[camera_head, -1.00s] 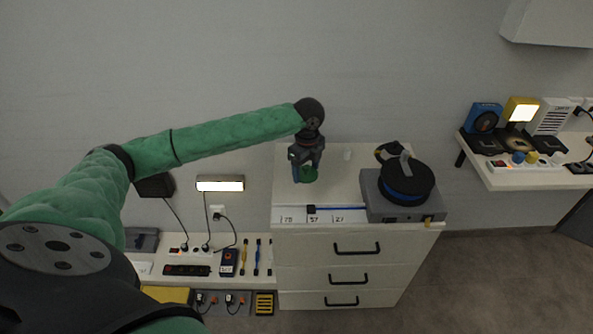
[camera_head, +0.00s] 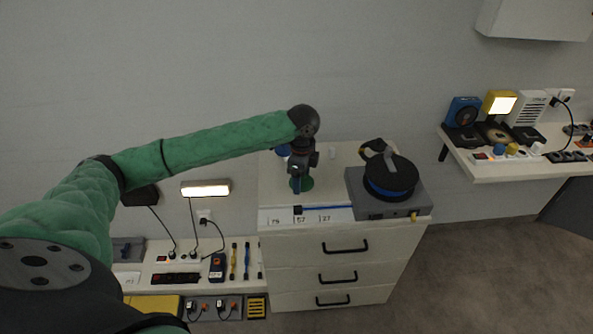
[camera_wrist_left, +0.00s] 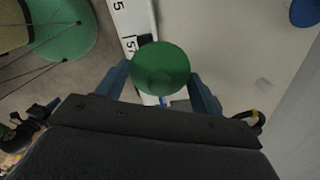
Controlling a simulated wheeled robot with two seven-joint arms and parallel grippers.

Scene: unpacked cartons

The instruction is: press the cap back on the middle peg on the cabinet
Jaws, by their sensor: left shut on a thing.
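A green cap (camera_head: 306,184) is held by my left gripper (camera_head: 299,182) over the cabinet top, near its front left part. In the left wrist view the round green cap (camera_wrist_left: 160,68) sits between the two blue-grey fingers of my left gripper (camera_wrist_left: 160,88). I cannot tell whether the cap touches the cabinet (camera_head: 340,233) or a peg under it. A small white peg (camera_head: 332,153) stands bare further back. A blue round cap (camera_head: 283,150) shows behind the gripper, and at the corner of the left wrist view (camera_wrist_left: 305,12). The middle peg cannot be made out. My right gripper is not in view.
A grey box (camera_head: 420,192) with a black and blue reel (camera_head: 390,178) stands right of the gripper on the cabinet. A number strip and a blue bar (camera_head: 328,207) lie along the front edge. A low bench with tools (camera_head: 215,270) is at left.

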